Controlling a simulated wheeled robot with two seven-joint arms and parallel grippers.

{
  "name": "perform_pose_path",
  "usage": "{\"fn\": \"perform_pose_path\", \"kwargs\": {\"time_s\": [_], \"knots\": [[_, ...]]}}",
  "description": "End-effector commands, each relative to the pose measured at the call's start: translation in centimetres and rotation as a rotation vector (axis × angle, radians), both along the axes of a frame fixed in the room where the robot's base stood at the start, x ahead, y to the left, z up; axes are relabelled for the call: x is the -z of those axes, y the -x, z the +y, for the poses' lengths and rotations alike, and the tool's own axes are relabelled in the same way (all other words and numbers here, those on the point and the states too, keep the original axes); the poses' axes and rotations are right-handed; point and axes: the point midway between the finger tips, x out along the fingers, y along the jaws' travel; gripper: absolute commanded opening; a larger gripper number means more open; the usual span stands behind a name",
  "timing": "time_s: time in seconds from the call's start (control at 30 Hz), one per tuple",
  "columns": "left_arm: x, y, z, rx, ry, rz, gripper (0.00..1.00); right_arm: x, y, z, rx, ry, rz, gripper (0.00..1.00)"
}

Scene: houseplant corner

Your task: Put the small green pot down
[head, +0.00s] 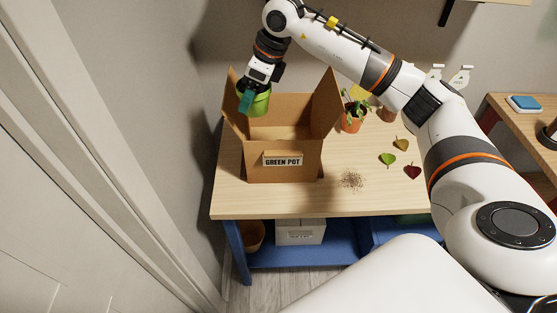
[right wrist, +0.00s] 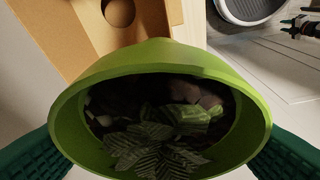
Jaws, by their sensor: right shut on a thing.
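The small green pot (head: 259,102) is held in my right gripper (head: 252,97) at the left side of an open cardboard box (head: 285,160) labelled "GREEN POT". The pot overlaps the box's left flap in the head view; whether it touches it I cannot tell. In the right wrist view the green pot (right wrist: 160,62) fills the middle, with dark soil and striped leaves inside. The green fingers (right wrist: 290,155) of the right gripper stand on both sides of it. My left gripper is not in view.
The box stands on a wooden table (head: 240,200). To its right are an orange pot with a plant (head: 350,124), loose leaves (head: 388,159) and a patch of spilled soil (head: 351,180). A wall is close on the left. The table's front right is mostly clear.

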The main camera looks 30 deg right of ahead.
Motion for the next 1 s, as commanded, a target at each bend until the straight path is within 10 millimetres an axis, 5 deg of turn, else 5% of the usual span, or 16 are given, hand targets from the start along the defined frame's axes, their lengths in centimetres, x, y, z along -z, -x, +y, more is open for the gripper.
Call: {"fn": "perform_pose_path", "kwargs": {"time_s": [0.3,0.5,0.7,1.0], "knots": [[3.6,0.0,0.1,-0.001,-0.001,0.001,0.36,7.0,-3.2,-6.0,0.792,-0.002,0.005,0.44],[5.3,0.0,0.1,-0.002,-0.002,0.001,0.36,11.3,-3.8,-9.3,1.172,-0.001,0.005,0.44],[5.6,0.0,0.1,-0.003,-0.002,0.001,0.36,13.5,-3.8,-10.7,1.331,-0.002,0.004,0.44],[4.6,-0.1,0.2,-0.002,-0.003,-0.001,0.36,18.5,-3.8,-10.8,1.342,-0.001,0.003,0.44]]}}
